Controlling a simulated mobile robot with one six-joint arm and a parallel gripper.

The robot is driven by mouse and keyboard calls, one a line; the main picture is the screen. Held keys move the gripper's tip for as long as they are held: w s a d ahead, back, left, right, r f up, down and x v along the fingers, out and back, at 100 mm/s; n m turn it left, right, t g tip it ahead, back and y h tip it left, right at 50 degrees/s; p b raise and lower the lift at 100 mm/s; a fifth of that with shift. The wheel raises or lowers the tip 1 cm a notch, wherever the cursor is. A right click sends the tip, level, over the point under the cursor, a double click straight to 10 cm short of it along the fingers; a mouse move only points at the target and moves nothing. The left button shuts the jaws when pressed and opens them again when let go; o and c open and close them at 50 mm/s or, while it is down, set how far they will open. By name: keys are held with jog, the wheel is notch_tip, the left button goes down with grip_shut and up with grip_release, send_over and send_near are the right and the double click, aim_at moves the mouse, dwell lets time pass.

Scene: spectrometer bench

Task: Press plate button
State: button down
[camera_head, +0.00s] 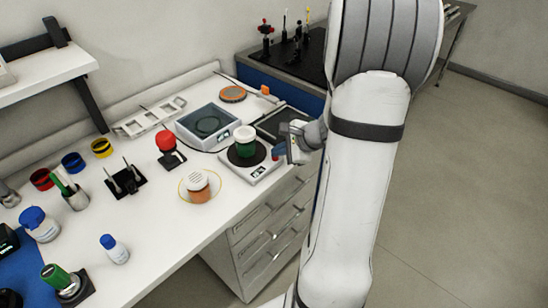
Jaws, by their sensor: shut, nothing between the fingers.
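A white plate device (268,167) with a dark round top and a small front display stands near the bench's right edge. A green container with a white cap (245,141) stands on its top. A second, larger plate device (204,126) with a grey top lies behind it to the left. My gripper (288,152) is shut and empty, just right of the green container, above the front device's right side. I cannot tell whether it touches anything. The buttons are too small to make out, and my arm covers part of the area to the right.
An orange-and-white jar (198,187) on a yellow-rimmed dish and a red-topped item (168,150) stand to the left. Bottles and coloured rings fill the left bench. A dark flat panel (279,122) lies behind my gripper. Drawers (262,232) are below; the floor at right is clear.

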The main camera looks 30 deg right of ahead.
dwell(0.4)
jog(key=shift+r+p, duration=0.3)
jog(key=shift+r, duration=0.3)
notch_tip(320, 180, up, 6)
jog(key=p, duration=0.4)
dwell(0.5)
